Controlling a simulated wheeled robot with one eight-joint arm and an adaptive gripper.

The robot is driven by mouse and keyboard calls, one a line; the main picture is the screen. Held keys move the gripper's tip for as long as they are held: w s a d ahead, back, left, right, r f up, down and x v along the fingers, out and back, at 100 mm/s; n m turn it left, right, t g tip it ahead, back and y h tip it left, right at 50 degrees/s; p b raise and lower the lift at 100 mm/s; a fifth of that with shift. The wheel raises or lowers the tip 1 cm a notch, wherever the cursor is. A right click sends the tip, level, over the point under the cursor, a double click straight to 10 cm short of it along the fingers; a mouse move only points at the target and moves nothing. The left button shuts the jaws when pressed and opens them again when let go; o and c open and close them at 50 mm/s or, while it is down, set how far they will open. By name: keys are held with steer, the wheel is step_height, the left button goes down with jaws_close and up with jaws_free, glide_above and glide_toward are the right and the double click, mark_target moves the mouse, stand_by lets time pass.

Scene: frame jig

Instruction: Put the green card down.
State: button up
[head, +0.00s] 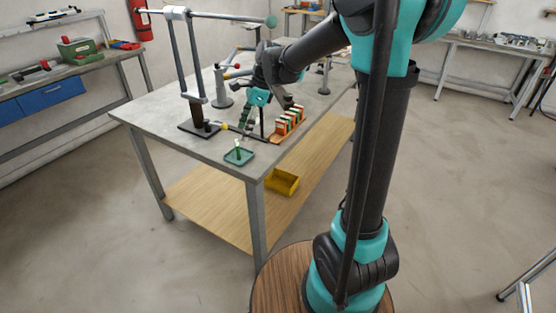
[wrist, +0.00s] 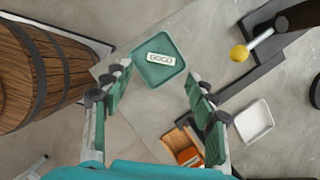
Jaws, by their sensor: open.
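A green tray (head: 239,157) lies near the front corner of the grey table. A small green upright piece (head: 238,148), which looks like the green card, stands in it. In the wrist view, the green tray (wrist: 172,44) shows beyond my fingertips, with a pale oblong piece (wrist: 161,59) with dark marks inside it; I cannot tell for certain that this is the card's top edge. My gripper (head: 246,124) is above the table behind the tray. In the wrist view its fingers (wrist: 158,76) are spread wide, with nothing held between them.
A rack (head: 288,124) of orange, green and white pieces stands right of my gripper. A dark-based stand (head: 198,128) and a yellow-knobbed rod (wrist: 239,53) are close by. The wrist view shows a white tray (wrist: 254,121). A yellow bin (head: 283,182) sits on the lower shelf.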

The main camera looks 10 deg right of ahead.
steer(key=s+d+f+n+t+h, duration=0.2)
steer(key=s+d+f+n, duration=0.4)
steer(key=s+d+n, duration=0.2)
steer(key=s+d+f+n+t+h, duration=0.2)
steer(key=s+d+f+n, duration=0.5)
steer(key=s+d, duration=0.4)
steer(key=shift+s+d+f+n+t, duration=0.15)
steer(key=shift+s+d+n+t, duration=0.2)
steer(key=shift+d+n, duration=0.5)
